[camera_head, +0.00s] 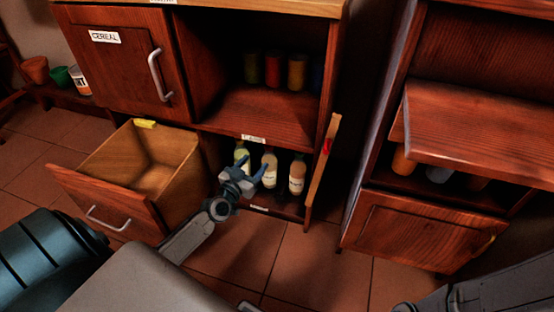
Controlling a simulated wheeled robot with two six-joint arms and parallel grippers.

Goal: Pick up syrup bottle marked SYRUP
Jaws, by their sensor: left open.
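Several bottles stand upright in the low open compartment of the cabinet. A greenish-yellow bottle (241,154) is at the left, a pale cream bottle (270,168) in the middle and a tan-orange bottle (297,176) at the right. Their labels are too small to read, so I cannot tell which is marked SYRUP. My left gripper (254,169) is open in front of the compartment, its fingers at the left and middle bottles. It partly hides these two. I cannot tell whether it touches either. My right gripper is not clearly visible; only part of my right arm shows at the lower right.
An open cabinet door (322,178) stands right of the bottles. A pulled-out empty drawer (104,208) is at the left. Several cans (273,71) stand on the shelf above. Another cabinet (420,226) is at the right. Tiled floor (318,262) is clear between.

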